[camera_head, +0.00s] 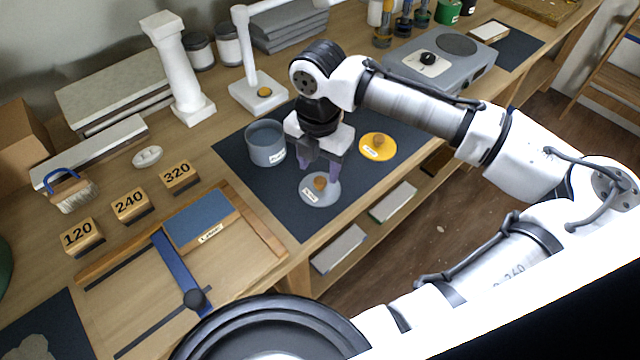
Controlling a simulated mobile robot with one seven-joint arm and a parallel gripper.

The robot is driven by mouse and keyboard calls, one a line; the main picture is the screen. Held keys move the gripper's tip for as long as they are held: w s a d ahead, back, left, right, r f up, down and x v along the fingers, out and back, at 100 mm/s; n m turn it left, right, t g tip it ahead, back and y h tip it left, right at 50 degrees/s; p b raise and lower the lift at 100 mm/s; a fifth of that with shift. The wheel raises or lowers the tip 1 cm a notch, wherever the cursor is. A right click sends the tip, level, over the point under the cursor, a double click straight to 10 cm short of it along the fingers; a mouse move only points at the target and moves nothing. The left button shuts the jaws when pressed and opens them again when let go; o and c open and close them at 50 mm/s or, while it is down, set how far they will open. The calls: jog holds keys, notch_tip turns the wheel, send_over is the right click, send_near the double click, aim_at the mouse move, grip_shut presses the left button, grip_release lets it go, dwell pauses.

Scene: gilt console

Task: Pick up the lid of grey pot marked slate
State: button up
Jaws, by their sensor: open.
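A grey lid (318,193) with a wooden knob and a small white label lies flat on the dark mat (290,218). The open grey pot (266,146) stands behind and left of it, with a white label too small to read. My gripper hides part of the mat between the pot and the yellow lid.
Sanding blocks marked 120, 240 and 320 (179,176) and a wooden frame with a blue sheet (200,219) are at left. A white column (178,72) and white stand (257,92) are behind; a grey hot plate (438,70) is back right. The front mat is clear.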

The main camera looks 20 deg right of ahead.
jog(key=shift+d+f, duration=0.15)
jog(key=shift+f, duration=1.8)
jog(key=shift+c, duration=0.4)
jog(key=c, duration=1)
